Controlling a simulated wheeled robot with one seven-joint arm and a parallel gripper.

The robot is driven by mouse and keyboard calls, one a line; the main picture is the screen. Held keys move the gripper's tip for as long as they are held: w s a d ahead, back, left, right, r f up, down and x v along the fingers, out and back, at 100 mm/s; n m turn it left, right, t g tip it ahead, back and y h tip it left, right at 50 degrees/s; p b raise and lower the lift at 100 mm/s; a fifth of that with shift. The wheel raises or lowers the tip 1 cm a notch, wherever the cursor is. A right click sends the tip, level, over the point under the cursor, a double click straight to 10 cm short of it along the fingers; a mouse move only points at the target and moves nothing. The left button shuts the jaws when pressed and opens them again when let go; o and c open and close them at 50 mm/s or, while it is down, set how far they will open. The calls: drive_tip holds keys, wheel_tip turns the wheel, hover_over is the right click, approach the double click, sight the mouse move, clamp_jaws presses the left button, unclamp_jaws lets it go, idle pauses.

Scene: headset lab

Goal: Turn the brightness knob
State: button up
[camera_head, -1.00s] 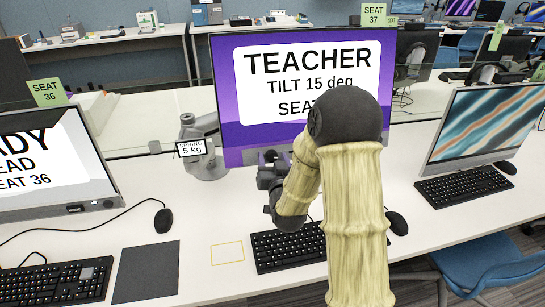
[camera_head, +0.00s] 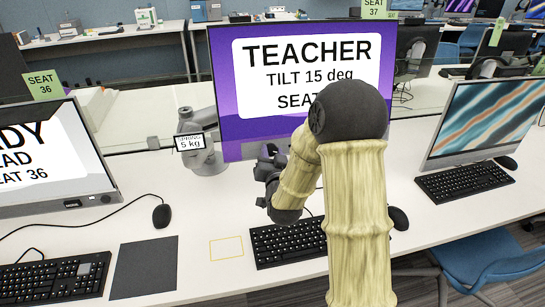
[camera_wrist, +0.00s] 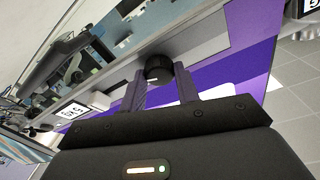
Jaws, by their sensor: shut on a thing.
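The brightness knob (camera_wrist: 158,68) is a black ribbed round knob with a white mark, on the grey bezel of the purple-screened monitor. In the wrist view my gripper (camera_wrist: 162,77) has its two fingers on either side of the knob and is shut on it. The knob is not visible there. My arm covers the screen's lower right part.
A grey monitor arm (camera_head: 203,140) with a 5 kg label (camera_head: 190,142) stands just left of the monitor. A keyboard (camera_head: 285,245) lies below my gripper. Other monitors stand at left (camera_head: 60,160) and right (camera_head: 490,120). The desk (camera_head: 200,215) has bare room at centre left.

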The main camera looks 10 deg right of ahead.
drive_tip(key=m+b, duration=0.1)
drive_tip(key=m, duration=0.2)
drive_tip(key=m+g+h+b, duration=0.1)
drive_tip(key=m+b, duration=0.1)
drive_tip(key=m, duration=0.1)
drive_tip(key=shift+a+f+h, duration=0.1)
drive_tip(key=shift+h, duration=0.2)
drive_tip(key=m+g+b, duration=0.1)
drive_tip(key=m+b, duration=0.1)
drive_tip(key=m, duration=0.3)
drive_tip(key=shift+h, duration=0.4)
drive_tip(key=m+b, duration=0.1)
drive_tip(key=m, duration=0.1)
drive_tip(key=m+g+b, duration=0.1)
drive_tip(key=m+b, duration=0.1)
drive_tip(key=m, duration=0.1)
drive_tip(key=shift+m+g, duration=0.3)
drive_tip(key=m, duration=0.1)
drive_tip(key=m+b, duration=0.1)
drive_tip(key=m, duration=0.1)
drive_tip(key=m+g, duration=0.1)
drive_tip(key=shift+r+y+b, duration=0.25)
drive_tip(key=shift+y+b, duration=0.15)
drive_tip(key=shift+m, duration=0.3)
drive_tip(key=o, duration=1)
drive_tip(key=shift+c, duration=0.2)
drive_tip(key=shift+r, duration=0.1)
